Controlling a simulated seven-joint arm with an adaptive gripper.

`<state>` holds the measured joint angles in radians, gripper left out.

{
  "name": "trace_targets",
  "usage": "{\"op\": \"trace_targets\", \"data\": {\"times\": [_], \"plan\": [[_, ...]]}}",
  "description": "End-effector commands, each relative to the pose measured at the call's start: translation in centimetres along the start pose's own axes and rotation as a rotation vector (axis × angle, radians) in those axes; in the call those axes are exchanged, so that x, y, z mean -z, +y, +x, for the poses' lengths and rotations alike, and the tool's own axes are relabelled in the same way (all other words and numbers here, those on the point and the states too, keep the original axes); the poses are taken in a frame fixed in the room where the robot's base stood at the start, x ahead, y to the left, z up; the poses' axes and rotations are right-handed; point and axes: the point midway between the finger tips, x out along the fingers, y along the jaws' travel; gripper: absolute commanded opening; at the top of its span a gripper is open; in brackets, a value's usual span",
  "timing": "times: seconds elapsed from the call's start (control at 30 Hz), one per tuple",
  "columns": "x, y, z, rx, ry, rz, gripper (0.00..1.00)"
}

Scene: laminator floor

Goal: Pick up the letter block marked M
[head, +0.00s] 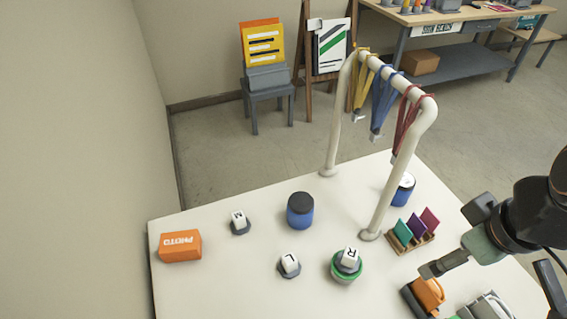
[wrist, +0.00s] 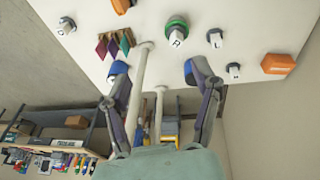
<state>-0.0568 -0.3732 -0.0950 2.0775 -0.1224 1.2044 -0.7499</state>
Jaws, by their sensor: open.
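The letter block marked M (head: 238,217) is a small white cube on a dark base at the left-back of the white table, between the orange box and a blue jar. It also shows in the wrist view (wrist: 235,69), right of the fingers. My gripper (wrist: 162,80) is open with nothing between its fingers. In the head view it is above the table's right side, well apart from the M block. A block marked L (head: 290,263) sits on a dark base. A block marked R (head: 349,257) sits on a round green thing. A block marked D (wrist: 64,27) shows in the wrist view.
An orange PHOTO box (head: 180,246) stands left of M, and a blue dark-lidded jar (head: 300,213) right of it. A tall cream rail (head: 378,205) with hanging lanyards stands between my gripper and M. A card rack (head: 411,241) and another blue jar (head: 402,193) are nearby.

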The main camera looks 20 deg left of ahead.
Motion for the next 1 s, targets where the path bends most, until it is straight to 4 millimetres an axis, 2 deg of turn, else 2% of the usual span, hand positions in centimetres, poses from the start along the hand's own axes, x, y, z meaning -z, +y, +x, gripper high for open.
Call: {"op": "trace_targets", "data": {"times": [0.03,0.1,0.17,0.2,0.27,0.3,0.37,0.4,0.47,0.53,0.63,0.7,0.8,0.9,1.0], "plan": [[2.3,1.9,-0.5,-0.01,0.01,-0.093,0.63],[5.8,4.4,-0.8,-0.027,0.017,-0.238,0.63],[9.3,6.0,-0.4,-0.04,0.013,-0.369,0.63],[11.8,6.8,0.2,-0.048,0.005,-0.457,0.63],[15.7,7.4,1.6,-0.059,-0.012,-0.589,0.63],[18.3,7.3,2.8,-0.068,-0.026,-0.675,0.63],[22.1,6.5,5.1,-0.078,-0.052,-0.802,0.63],[24.6,5.3,6.8,-0.085,-0.072,-0.887,0.63],[28.0,2.9,9.7,-0.093,-0.104,-1.009,0.63],[31.4,-1.0,13.6,-0.102,-0.144,-1.143,0.63],[34.4,-7.9,19.3,-0.112,-0.203,-1.309,0.63],[34.8,-12.8,23.1,-0.108,-0.247,-1.418,0.63],[33.4,-18.6,27.9,-0.08,-0.321,-1.541,0.63],[31.9,-22.0,30.4,-0.057,-0.365,-1.614,0.63],[31.6,-23.7,30.9,-0.056,-0.365,-1.646,0.63]]}}
